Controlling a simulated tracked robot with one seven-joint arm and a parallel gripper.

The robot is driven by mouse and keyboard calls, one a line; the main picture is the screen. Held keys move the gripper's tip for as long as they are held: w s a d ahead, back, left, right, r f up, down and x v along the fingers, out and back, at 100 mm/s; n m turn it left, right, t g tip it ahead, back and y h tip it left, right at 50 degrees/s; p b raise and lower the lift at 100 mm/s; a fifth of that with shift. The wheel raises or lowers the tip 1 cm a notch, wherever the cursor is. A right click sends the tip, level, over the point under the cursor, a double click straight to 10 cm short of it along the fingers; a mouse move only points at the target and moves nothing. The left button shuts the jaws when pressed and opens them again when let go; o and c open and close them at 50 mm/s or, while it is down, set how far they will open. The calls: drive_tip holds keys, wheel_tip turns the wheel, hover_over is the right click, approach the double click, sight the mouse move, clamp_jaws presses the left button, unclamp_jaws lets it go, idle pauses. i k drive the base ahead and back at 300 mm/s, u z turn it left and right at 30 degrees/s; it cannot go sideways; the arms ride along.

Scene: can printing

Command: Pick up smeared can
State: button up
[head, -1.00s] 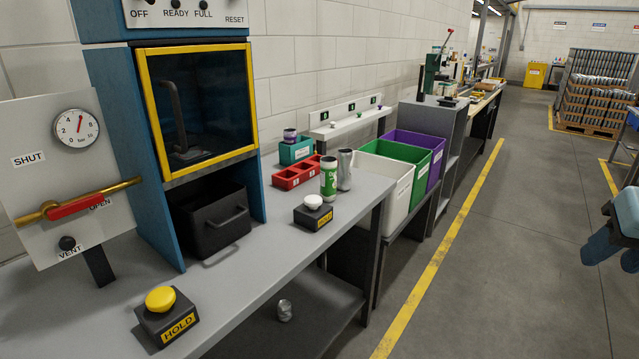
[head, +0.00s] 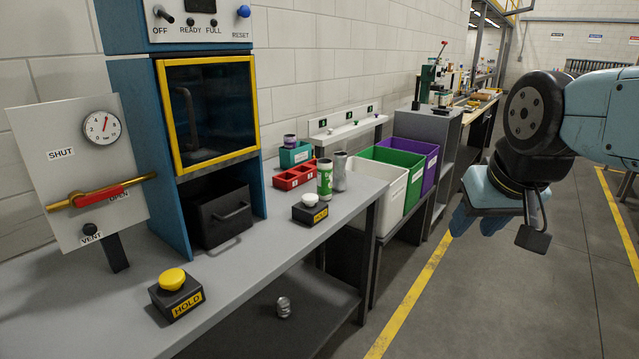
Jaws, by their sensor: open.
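A green and white can (head: 325,180) stands upright on the grey bench (head: 262,245), behind a white-topped HOLD button. A plain silver can (head: 340,170) stands right behind it. Another can (head: 290,141) with a purple band is in a teal holder. A small silver can (head: 283,306) is on the shelf under the bench. Smearing is too fine to make out on any can. My gripper (head: 478,224) hangs open and empty over the aisle, pointing down, well right of the bench and the cans.
White (head: 388,208), green (head: 411,185) and purple (head: 431,165) bins stand right of the cans. A red compartment tray (head: 294,177) sits left of them. Two HOLD buttons, a blue cabinet (head: 150,165) and a gauge panel (head: 65,150) occupy the bench. The aisle floor is clear.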

sight(325, 166)
drive_tip(key=u, duration=0.05)
drive_tip(key=i, duration=1)
drive_tip(key=z, duration=0.05)
